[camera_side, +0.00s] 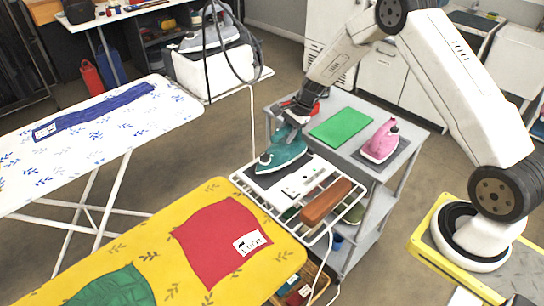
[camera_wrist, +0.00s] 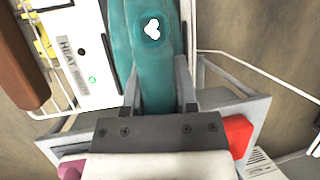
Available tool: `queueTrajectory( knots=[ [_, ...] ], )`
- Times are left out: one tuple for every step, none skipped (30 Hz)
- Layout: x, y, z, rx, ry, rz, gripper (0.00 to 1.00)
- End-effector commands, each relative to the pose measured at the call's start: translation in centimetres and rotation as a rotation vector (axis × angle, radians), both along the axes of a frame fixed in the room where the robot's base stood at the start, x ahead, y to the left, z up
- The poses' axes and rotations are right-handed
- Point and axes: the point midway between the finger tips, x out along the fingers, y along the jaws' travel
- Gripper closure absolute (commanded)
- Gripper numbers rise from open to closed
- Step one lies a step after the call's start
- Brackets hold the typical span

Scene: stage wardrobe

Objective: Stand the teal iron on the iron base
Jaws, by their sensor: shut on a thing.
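The teal iron (camera_side: 284,153) is in my gripper (camera_side: 293,122), with the jaws shut on its upper part. It also fills the top middle of the wrist view (camera_wrist: 150,60), between the two fingers of my gripper (camera_wrist: 160,88). The iron base (camera_side: 301,182) looks like a white unit with a dark plate and a small panel, on the wire rack. The iron is over the base's far left part and hides some of it. I cannot tell whether they touch. In the wrist view the base's panel (camera_wrist: 84,58) reads HEAT and shows a green light.
A brown wooden block (camera_side: 326,202) lies on the wire rack beside the base. The yellow ironing board (camera_side: 205,200) carries a red cloth (camera_side: 215,240). The grey cart (camera_side: 425,128) holds a green cloth (camera_side: 341,126) and a pink iron (camera_side: 381,142).

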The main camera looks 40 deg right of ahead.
Motion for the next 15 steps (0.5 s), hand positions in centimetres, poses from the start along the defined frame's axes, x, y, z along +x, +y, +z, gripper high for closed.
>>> queueTrajectory(
  knots=[
    [0.10, -0.04, -0.42, -0.001, -0.002, -0.001, 1.00],
    [0.11, -0.04, -0.66, -0.001, -0.002, -0.001, 1.00],
    [0.11, -0.03, -0.91, -0.001, -0.003, -0.001, 1.00],
    [0.11, -0.04, -1.05, -0.001, -0.003, -0.001, 1.00],
    [0.12, -0.04, -1.14, -0.001, -0.003, -0.001, 1.00],
    [0.13, -0.05, -1.19, -0.001, -0.003, 0.000, 1.00],
    [0.13, -0.05, -1.20, -0.001, -0.004, -0.001, 1.00],
    [0.14, -0.05, -1.19, -0.001, -0.004, -0.001, 1.00],
    [0.14, -0.05, -1.18, -0.001, -0.004, -0.001, 1.00],
    [0.14, -0.05, -1.18, -0.001, -0.004, -0.001, 1.00],
    [0.14, -0.04, -1.17, -0.001, -0.004, -0.001, 1.00],
    [0.14, -0.05, -1.16, -0.001, -0.004, -0.001, 1.00],
    [0.14, -0.04, -1.17, -0.001, -0.004, -0.001, 1.00],
    [0.13, -0.05, -1.19, -0.001, -0.004, -0.001, 1.00],
    [0.12, -0.05, -1.25, -0.001, -0.004, -0.001, 1.00]
  ],
)
